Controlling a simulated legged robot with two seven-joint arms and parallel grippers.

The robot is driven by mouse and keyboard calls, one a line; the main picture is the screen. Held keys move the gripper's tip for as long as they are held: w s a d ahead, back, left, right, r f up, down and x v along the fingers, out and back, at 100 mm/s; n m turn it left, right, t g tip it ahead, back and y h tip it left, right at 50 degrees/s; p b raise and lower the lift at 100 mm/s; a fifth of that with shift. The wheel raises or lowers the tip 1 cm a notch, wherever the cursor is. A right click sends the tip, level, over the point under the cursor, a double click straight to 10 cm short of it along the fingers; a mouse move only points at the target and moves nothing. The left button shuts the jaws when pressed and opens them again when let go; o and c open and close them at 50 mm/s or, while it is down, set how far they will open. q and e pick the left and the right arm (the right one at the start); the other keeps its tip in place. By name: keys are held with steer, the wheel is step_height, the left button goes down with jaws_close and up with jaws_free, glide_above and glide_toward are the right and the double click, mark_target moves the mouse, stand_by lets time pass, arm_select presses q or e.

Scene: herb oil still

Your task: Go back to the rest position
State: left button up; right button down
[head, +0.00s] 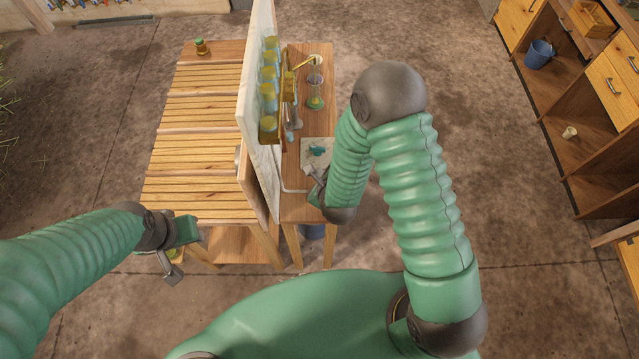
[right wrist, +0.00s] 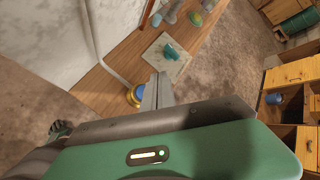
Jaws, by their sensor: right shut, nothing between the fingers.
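My right gripper (head: 312,178) is at the near end of the narrow wooden table (head: 318,217), just this side of a pale tile (head: 326,143). In the right wrist view its fingers (right wrist: 158,84) are together with nothing between them. A small teal object (head: 317,151) lies on the tile; it also shows in the right wrist view (right wrist: 171,53), apart from the fingertips. My left gripper (head: 173,268) hangs in front of the slatted bench's near edge. Its finger gap is not clear.
An upright panel (head: 257,100) divides the slatted bench (head: 195,130) from the narrow table. Yellowish jars (head: 268,92) stand on a shelf along it. A glass vessel with green contents (head: 315,102) stands farther back. Wooden shelving (head: 545,95) is at right, with open floor between.

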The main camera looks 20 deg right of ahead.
stand_by(0.6)
steer(key=shift+w+r+n+b, duration=0.1)
steer(key=shift+r+n+b, duration=0.2)
steer(key=shift+n, duration=0.5)
steer(key=s+d+r+n+g+b, duration=0.2)
steer(key=s+n, duration=0.5)
steer(key=n, duration=0.6)
steer(key=s+d+r+n+g+b, duration=0.2)
steer(key=s+r+n, duration=0.4)
steer(key=n, duration=0.7)
steer(key=s+d+g, duration=0.1)
steer(key=g, duration=0.1)
steer(key=shift+d+r+g+y+b, duration=0.2)
steer(key=shift+r+g+y+b, duration=0.05)
steer(key=shift+g+y+b, duration=0.1)
